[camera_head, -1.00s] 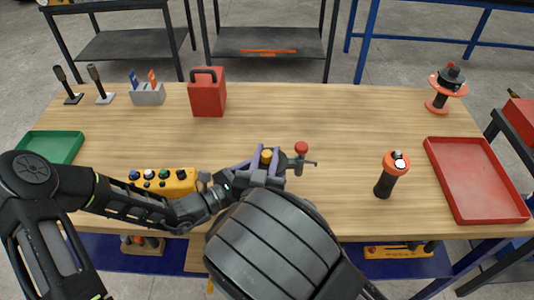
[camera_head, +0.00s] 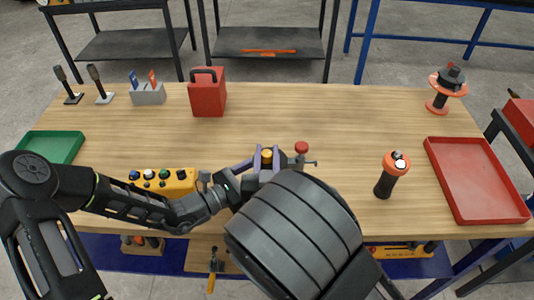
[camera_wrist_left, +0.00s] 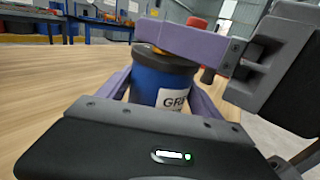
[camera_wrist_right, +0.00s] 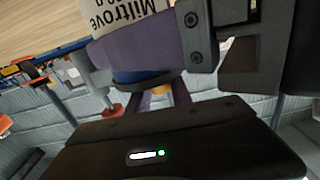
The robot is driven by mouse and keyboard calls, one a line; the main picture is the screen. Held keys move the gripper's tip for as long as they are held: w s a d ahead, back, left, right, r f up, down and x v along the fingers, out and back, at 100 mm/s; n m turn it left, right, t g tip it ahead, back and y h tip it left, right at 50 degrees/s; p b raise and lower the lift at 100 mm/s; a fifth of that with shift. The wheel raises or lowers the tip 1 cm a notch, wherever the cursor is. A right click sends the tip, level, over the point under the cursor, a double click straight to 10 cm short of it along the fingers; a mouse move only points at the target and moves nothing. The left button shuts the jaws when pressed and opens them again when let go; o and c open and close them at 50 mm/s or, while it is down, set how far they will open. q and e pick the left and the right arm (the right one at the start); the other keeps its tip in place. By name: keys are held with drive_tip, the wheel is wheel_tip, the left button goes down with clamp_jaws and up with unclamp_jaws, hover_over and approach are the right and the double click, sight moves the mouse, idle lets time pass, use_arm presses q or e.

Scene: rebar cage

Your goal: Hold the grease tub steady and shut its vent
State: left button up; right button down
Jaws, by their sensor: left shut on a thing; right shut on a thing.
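The grease tub (camera_wrist_left: 160,82) is blue with a white label, upright in the left wrist view. My left gripper (camera_wrist_left: 163,95) is shut on it, one purple finger on each side. In the head view my left gripper (camera_head: 250,166) comes in from the left. The tub's yellow vent knob (camera_head: 266,155) shows on top, between the purple fingers of my right gripper (camera_head: 267,160). In the right wrist view my right gripper (camera_wrist_right: 160,92) is shut on this yellow knob. The tub's body is mostly hidden in the head view, so the vent's state cannot be told.
A red-knobbed fitting (camera_head: 301,148) stands just right of the tub. A yellow button box (camera_head: 170,181) lies behind my left forearm. A black-and-orange device (camera_head: 392,175) and a red tray (camera_head: 478,180) are at right. A red can (camera_head: 207,92) stands at back. The back middle is clear.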

drive_tip(key=n+y, duration=0.1)
drive_tip(key=y, duration=0.1)
drive_tip(key=n+y, duration=0.2)
drive_tip(key=y, duration=0.1)
drive_tip(key=shift+w+d+r+g, duration=0.1)
drive_tip(key=shift+d+g, duration=0.1)
drive_tip(key=shift+g, duration=0.1)
drive_tip(key=shift+f+n+g+y, duration=0.6)
drive_tip(key=shift+f+n+y, duration=0.1)
drive_tip(key=shift+y, duration=0.2)
drive_tip(key=shift+a+r+n+g+y, duration=0.15)
drive_tip(key=shift+r+n+g+y, duration=0.35)
drive_tip(key=shift+n+y, duration=0.5)
drive_tip(key=shift+r+n+g+y, duration=0.15)
drive_tip(key=shift+n+g+y, duration=0.3)
drive_tip(key=shift+y, duration=0.4)
drive_tip(key=shift+r+n+g+y, duration=0.15)
drive_tip(key=shift+n+g+y, duration=0.25)
drive_tip(key=shift+y, duration=0.45)
drive_tip(key=shift+a+r+n, duration=0.1)
drive_tip(key=shift+n, duration=0.15)
drive_tip(key=c, duration=1.1)
unclamp_jaws()
drive_tip(key=shift+c, duration=0.2)
drive_tip(key=shift+f, duration=0.2)
